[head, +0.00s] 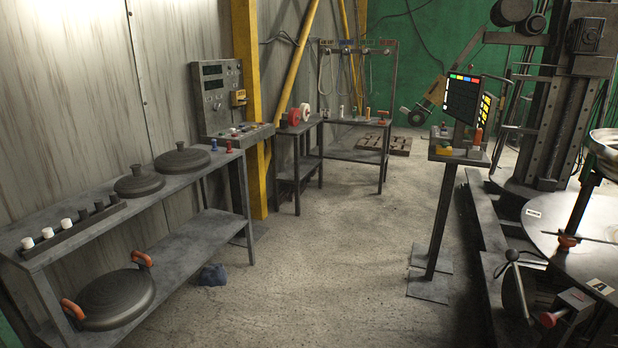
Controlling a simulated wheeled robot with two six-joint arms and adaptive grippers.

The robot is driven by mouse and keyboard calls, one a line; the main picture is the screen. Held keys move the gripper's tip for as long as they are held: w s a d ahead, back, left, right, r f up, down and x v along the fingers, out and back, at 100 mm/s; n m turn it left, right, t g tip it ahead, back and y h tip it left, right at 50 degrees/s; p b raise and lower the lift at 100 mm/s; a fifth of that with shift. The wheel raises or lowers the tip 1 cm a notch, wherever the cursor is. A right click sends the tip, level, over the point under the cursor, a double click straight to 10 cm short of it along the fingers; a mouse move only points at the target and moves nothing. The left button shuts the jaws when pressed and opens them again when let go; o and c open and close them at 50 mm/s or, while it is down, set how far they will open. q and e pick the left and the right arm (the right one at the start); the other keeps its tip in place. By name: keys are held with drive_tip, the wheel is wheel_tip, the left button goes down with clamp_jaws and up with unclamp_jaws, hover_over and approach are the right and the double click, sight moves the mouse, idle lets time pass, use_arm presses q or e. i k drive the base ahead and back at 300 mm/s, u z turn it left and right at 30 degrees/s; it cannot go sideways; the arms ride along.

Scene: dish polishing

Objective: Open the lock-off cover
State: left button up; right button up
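A small yellow box (239,97) sits on the right side of the upright grey control panel (215,92) against the left wall. It may be the lock-off cover, but it is too small for me to tell, or to tell whether it is open or shut. The panel also has dark displays and several small knobs. A sloped console (236,133) with small coloured buttons is below it. Neither of my grippers is in view.
A grey bench (50,220) with lidded dishes (183,159) runs along the left wall. A pedestal console (459,152) and a large machine (560,100) stand at right. The middle floor (330,240) is clear.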

sight(238, 98)
drive_tip(key=i, duration=5.75)
drive_tip(key=u, duration=0.55)
